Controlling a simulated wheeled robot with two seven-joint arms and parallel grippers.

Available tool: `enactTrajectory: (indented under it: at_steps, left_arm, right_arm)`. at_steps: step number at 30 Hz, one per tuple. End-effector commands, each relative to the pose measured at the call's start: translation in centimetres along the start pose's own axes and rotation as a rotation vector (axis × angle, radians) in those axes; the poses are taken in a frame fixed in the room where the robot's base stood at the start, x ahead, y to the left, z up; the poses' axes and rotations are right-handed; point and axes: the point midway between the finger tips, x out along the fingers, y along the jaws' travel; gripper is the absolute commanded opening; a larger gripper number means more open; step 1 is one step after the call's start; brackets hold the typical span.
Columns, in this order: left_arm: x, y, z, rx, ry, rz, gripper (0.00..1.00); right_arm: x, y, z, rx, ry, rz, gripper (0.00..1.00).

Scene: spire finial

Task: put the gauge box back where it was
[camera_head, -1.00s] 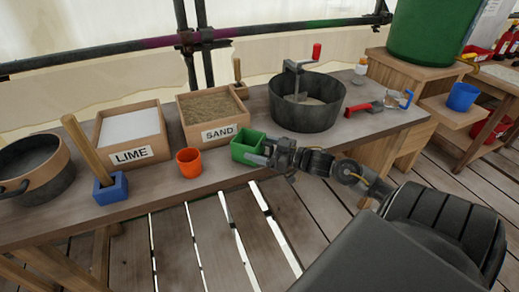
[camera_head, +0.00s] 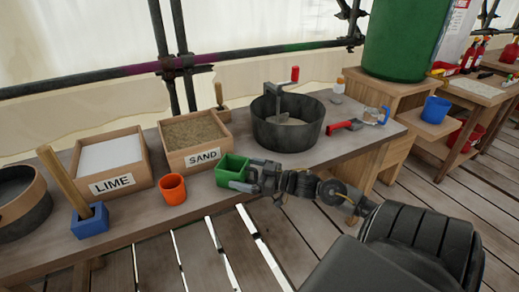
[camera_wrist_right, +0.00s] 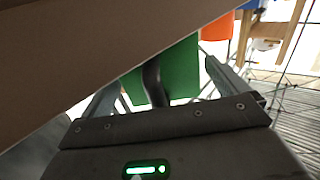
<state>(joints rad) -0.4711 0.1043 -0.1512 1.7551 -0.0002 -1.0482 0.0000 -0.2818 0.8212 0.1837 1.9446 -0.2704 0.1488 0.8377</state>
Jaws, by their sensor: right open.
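The gauge box is most likely the small green open-topped box (camera_head: 229,170), standing at the front edge of the bench in front of the SAND box (camera_head: 195,140). My right gripper (camera_head: 250,177) is open at the right side of the green box, its fingertips at the box's near and right edges. In the right wrist view, the green box (camera_wrist_right: 182,66) shows between the spread fingers (camera_wrist_right: 172,85), with a dark curved piece in front of it. Contact cannot be told. My left gripper is out of view.
An orange cup (camera_head: 173,189) stands left of the green box. A blue block with a wooden handle (camera_head: 89,221) and a LIME box (camera_head: 112,165) are further left. A black mixing tub (camera_head: 287,130) stands behind my right gripper; a red-handled tool (camera_head: 345,126) lies beyond.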

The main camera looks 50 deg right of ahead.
Motion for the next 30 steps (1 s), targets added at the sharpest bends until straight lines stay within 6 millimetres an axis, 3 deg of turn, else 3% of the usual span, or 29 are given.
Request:
enactTrajectory:
  at_steps: [12,18,30]
  left_arm:
    - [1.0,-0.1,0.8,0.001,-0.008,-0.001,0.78]
    - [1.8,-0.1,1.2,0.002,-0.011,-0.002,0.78]
    - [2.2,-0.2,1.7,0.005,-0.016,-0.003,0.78]
  right_arm:
    - [-7.6,-0.1,0.1,0.003,-0.006,0.0,0.99]
    - [-10.5,0.0,0.0,0.001,-0.003,0.0,0.99]
    - [-11.5,0.0,0.0,0.0,-0.001,-0.001,0.99]
